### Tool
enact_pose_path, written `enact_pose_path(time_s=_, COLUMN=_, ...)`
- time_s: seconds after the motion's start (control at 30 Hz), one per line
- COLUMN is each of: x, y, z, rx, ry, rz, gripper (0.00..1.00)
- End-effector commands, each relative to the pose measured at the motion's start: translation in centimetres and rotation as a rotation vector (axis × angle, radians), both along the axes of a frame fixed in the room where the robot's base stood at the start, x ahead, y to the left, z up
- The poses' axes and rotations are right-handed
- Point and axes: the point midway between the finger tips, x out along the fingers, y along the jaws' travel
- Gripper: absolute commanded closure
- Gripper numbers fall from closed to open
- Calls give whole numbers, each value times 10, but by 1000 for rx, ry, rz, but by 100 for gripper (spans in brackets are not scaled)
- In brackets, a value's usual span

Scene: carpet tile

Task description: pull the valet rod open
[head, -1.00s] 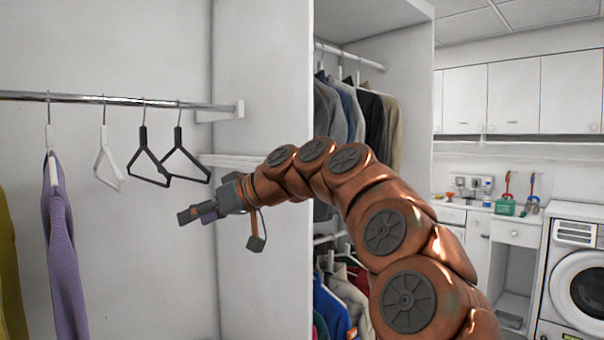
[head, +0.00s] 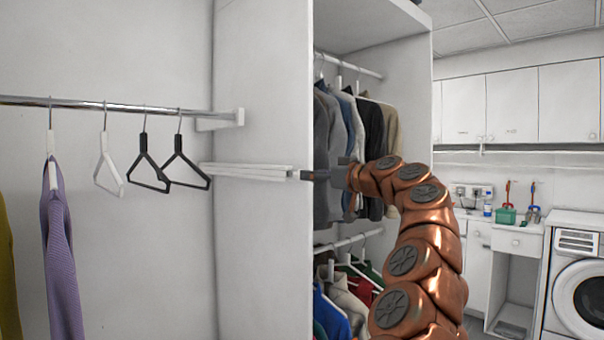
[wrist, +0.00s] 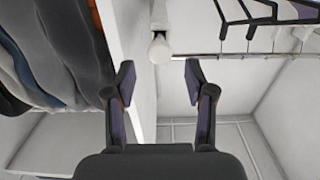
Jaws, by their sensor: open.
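The valet rod (head: 245,170) is a set of slim white bars on the side panel, below the hanging rail. Its small rounded end (head: 293,174) points right, toward my gripper (head: 309,175). In the wrist view, the white knob-like end (wrist: 160,48) shows ahead, in line with the gap between the fingers of my gripper (wrist: 159,78). The fingers are apart with nothing between them. In the head view the fingertips are very close to the rod's end; whether they touch it I cannot tell.
A closet panel (head: 265,250) stands beside the rod. Hangers (head: 180,160) and a purple sweater (head: 62,250) hang from the metal rail (head: 100,103) on the left. Dark clothes (head: 335,150) hang behind my gripper. A washing machine (head: 578,280) stands far right.

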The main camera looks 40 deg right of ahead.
Motion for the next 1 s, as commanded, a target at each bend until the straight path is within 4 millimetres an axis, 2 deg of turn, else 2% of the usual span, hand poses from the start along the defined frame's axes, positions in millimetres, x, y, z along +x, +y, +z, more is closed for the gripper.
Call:
enact_pose_path(time_s=0.2, x=30, y=0, z=2, rx=0, ry=1, rz=0, gripper=46)
enact_pose_path(time_s=0.4, x=47, y=-1, z=3, rx=0, ry=-1, rz=-1, gripper=46)
enact_pose_path(time_s=0.6, x=54, y=-1, z=2, rx=-1, ry=-2, rz=-1, gripper=46)
enact_pose_path(time_s=0.9, x=55, y=-1, z=1, rx=0, ry=-2, rz=0, gripper=46)
enact_pose_path(time_s=1.0, x=55, y=-1, z=1, rx=0, ry=-2, rz=1, gripper=56)
